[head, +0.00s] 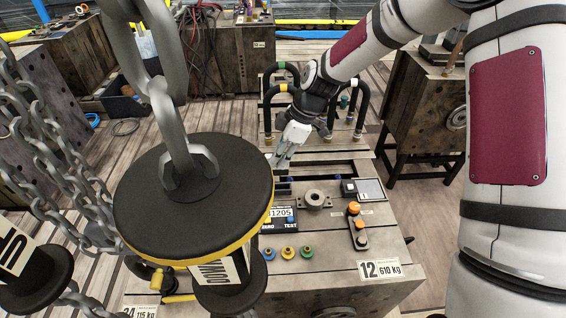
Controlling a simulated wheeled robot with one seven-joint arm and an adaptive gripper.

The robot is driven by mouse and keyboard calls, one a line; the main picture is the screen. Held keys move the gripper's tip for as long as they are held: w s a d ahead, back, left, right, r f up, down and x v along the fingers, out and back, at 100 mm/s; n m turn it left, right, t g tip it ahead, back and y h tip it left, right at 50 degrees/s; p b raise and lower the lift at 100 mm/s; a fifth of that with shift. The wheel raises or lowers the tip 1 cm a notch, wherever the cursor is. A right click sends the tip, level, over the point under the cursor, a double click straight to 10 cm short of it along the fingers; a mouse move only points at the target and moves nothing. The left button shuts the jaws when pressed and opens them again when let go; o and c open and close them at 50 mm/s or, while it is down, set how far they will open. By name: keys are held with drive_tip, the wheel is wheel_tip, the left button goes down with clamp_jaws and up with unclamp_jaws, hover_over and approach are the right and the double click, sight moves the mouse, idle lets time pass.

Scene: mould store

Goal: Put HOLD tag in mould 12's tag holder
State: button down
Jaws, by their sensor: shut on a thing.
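Mould 12 (338,272) is the grey steel block at the lower middle, with a "12 610 kg" plate (380,270) on its front. My gripper (277,160) points down above the back part of this block. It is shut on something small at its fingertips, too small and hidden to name. No HOLD lettering can be read in this view. A small grey panel (371,189) with a dark piece beside it lies on the block's right top; I cannot tell whether it is the tag holder.
A large black disc weight (190,225) on a chain hangs close in front and hides the block's left side. Heavy chains hang at the left. Coloured knobs, a round ring (315,199) and an orange-knobbed fitting (356,222) stand on the block. Hoses rise behind my gripper.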

sight(279, 174)
drive_tip(key=shift+f+b, duration=1.5)
drive_tip(key=shift+f, duration=0.95)
drive_tip(key=shift+f, duration=0.15)
drive_tip(key=shift+f, duration=0.25)
drive_tip(key=shift+f+b, duration=0.35)
drive_tip(key=shift+b, duration=0.05)
drive_tip(key=shift+f, duration=0.25)
drive_tip(key=shift+f+b, duration=0.5)
idle(0.6)
drive_tip(key=c, duration=1.5)
unclamp_jaws()
drive_tip(key=shift+o, duration=0.2)
